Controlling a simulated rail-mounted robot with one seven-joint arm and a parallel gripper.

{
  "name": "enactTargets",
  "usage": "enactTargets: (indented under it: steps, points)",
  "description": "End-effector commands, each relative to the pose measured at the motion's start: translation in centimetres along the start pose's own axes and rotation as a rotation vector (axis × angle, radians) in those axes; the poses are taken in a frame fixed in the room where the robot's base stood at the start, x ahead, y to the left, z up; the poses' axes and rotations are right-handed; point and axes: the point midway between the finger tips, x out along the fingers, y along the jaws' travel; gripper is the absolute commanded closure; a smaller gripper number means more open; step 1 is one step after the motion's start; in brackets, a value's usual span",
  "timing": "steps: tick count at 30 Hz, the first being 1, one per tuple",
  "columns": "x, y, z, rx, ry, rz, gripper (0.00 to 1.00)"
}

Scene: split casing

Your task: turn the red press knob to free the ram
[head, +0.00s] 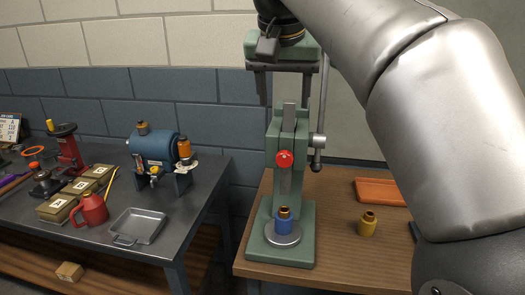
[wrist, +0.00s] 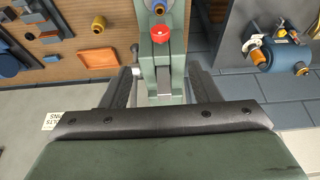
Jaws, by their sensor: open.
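The red press knob (head: 285,159) sits on the front of the green press (head: 298,150), below the top of its column. It also shows in the wrist view (wrist: 160,34). My gripper (head: 283,102) is open and empty, pointing down above the press, higher than the knob. In the wrist view my gripper's fingers (wrist: 161,72) stand to either side of the press column, with the knob beyond them. A blue piece with a brass bushing (head: 283,217) stands on the round plate under the ram.
A lever (head: 319,140) hangs at the press's right side. A yellow bushing (head: 367,224) and an orange tray (head: 380,191) lie on the wooden bench (head: 340,260) to the right. A dark bench at left holds a blue machine (head: 153,148), a metal tray (head: 138,226) and a red can (head: 91,210).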

Motion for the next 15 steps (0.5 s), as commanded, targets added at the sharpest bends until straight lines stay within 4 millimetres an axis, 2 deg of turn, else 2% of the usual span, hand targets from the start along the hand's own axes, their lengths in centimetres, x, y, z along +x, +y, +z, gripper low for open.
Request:
enactTargets:
  steps: [2,5,15]
  points:
    - [-0.1,-0.2,-0.1,0.003,0.005,0.000,0.44]
    - [0.9,-0.2,0.0,0.004,0.003,0.002,0.44]
    - [7.7,-0.1,0.0,0.003,0.002,0.002,0.44]
